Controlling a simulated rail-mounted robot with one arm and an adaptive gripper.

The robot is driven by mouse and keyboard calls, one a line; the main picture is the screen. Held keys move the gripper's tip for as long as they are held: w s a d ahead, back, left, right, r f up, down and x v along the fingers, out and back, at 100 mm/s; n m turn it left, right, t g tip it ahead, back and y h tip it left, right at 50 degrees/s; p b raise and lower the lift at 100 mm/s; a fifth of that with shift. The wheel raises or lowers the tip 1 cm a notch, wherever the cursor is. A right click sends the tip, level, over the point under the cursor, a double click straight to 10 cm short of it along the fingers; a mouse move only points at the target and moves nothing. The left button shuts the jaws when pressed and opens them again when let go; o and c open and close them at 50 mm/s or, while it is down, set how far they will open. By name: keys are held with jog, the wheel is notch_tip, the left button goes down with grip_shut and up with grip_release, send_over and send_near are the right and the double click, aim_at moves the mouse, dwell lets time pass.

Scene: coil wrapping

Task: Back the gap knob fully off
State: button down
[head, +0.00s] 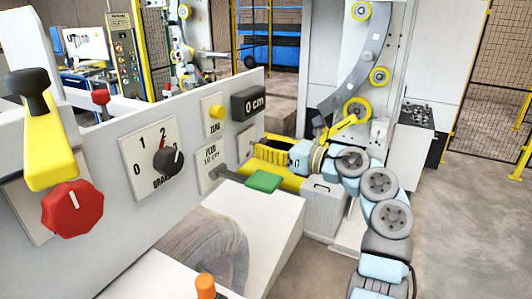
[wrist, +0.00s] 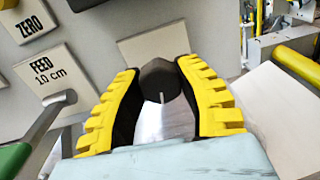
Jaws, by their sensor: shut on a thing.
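A dark round knob (wrist: 160,76) with a white pointer line sits between the fingers of my gripper (wrist: 158,84) in the wrist view. Its pointer line points roughly down in that view. The yellow ribbed fingers are shut on it from both sides. In the head view my gripper (head: 268,153) reaches the right end of the grey panel, and its fingers hide the knob there. The plate (head: 246,142) behind the knob shows only in part, and I cannot read a label on it.
A green-ended FEED lever (head: 263,181) stands out close to my gripper. The panel (head: 200,115) also carries a black BRAKE dial (head: 168,160), a yellow ZERO button (head: 216,112), a 0 cm display (head: 249,103) and a red knob (head: 72,209). Open floor (head: 460,230) lies to the right.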

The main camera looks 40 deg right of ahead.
jog(key=shift+w+a+f+n+b, duration=0.1)
jog(key=shift+n+b, duration=0.4)
jog(key=shift+n, duration=0.6)
jog(key=c, duration=0.6)
grip_release()
jog(key=v, duration=1.2)
jog(key=shift+w, duration=0.1)
jog(key=x, duration=1.1)
jog(key=shift+w+a, duration=0.1)
jog(key=shift+w, duration=0.3)
